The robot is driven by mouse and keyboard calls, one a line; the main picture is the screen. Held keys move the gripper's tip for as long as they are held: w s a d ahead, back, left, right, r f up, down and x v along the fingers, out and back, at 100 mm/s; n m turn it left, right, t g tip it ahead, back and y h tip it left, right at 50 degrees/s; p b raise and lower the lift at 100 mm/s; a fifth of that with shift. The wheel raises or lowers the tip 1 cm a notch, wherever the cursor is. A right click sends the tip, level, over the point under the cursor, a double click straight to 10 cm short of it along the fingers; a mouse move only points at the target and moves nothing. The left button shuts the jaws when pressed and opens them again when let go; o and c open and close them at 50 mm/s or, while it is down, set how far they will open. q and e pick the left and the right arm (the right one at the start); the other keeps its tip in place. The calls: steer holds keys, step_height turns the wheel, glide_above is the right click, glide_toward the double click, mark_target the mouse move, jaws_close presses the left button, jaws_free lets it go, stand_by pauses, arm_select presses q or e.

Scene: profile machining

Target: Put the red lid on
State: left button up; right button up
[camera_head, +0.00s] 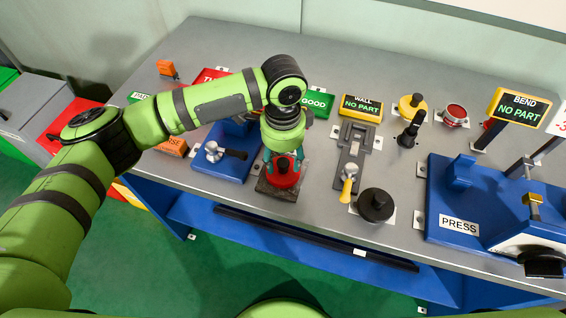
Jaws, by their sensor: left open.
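The red lid (285,180) sits at the front edge of the bench, over a dark square base (277,191). My left gripper (284,164) points down at it, with teal fingers on either side of its top. The fingers are open. I cannot tell whether they touch the lid. The gripper and wrist hide the lid's upper part and what lies behind it. My right gripper is not in view.
A blue fixture with a lever (232,170) stands just left of the lid. To the right are a grey slide fixture (353,145), a black round knob (376,204) and the blue press (455,195). A yellow-topped piece (412,102) and a red-topped round piece (455,113) stand farther back.

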arm_select(q)
steer(key=shift+w+f, duration=0.1)
steer(key=shift+f, duration=1.1)
steer(key=c, duration=1)
steer(key=shift+r, duration=0.1)
